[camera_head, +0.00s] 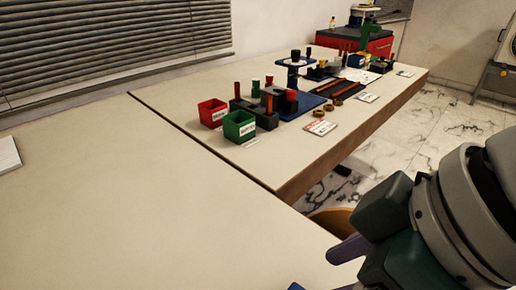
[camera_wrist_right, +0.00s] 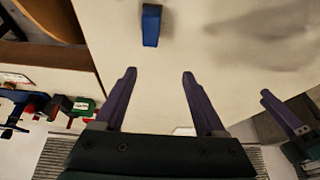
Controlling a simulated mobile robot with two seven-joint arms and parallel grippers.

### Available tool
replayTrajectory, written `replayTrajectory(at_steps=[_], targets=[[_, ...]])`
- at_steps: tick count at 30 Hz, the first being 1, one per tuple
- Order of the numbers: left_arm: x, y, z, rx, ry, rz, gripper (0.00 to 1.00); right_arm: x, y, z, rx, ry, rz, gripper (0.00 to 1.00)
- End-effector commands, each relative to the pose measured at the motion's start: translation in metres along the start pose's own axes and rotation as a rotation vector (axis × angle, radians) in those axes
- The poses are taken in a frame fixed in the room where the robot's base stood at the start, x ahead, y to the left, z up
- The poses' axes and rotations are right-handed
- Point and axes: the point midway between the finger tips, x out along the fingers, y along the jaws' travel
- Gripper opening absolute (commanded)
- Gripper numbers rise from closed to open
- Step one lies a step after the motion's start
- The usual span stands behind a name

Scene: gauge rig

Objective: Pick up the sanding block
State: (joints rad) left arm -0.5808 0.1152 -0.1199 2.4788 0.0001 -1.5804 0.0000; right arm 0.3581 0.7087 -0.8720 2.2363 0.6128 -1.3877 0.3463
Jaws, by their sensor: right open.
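A blue block (camera_wrist_right: 151,25), which looks like the sanding block, lies on the pale tabletop at the top of the right wrist view. My right gripper (camera_wrist_right: 158,71) is open, with two purple fingers apart and nothing between them. The block is beyond the fingertips, slightly left of the middle of the gap, and apart from them. In the head view my right arm comes in at the lower right; a small blue patch (camera_head: 296,286) shows at the bottom edge, too cut off to identify. Part of my left gripper (camera_wrist_right: 283,113) shows at the right of the wrist view.
The near table (camera_head: 130,200) is mostly bare. Across a dark gap, the far table holds a red bin (camera_head: 212,113), a green bin (camera_head: 239,126), a blue stand (camera_head: 296,70) and several small parts. A white item (camera_head: 8,154) lies at the left edge.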

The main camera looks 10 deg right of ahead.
Motion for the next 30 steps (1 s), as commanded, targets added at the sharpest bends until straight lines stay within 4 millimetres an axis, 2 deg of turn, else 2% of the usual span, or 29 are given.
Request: replayTrajectory(at_steps=[1, 6, 12, 19, 25, 30], targets=[[0.018, 0.001, 0.006, -0.001, 0.000, 0.001, 0.50, 0.016, 0.011, 0.011, -0.005, -0.022, 0.015, 0.72], [0.027, 0.001, 0.009, -0.001, 0.000, 0.002, 0.50, 0.026, 0.022, 0.021, 0.005, -0.063, 0.022, 0.72], [0.037, 0.002, 0.012, -0.001, 0.001, 0.001, 0.50, 0.055, 0.022, 0.024, 0.009, -0.065, 0.020, 0.72], [0.044, 0.001, 0.014, 0.003, 0.001, -0.002, 0.50, 0.077, 0.021, 0.025, 0.006, -0.064, 0.020, 0.72], [0.057, 0.000, 0.018, 0.007, 0.001, -0.005, 0.50, 0.109, 0.020, 0.030, 0.006, -0.064, 0.022, 0.72], [0.059, 0.000, 0.019, 0.008, 0.001, -0.006, 0.50, 0.119, 0.020, 0.029, 0.005, -0.063, 0.022, 0.72]])
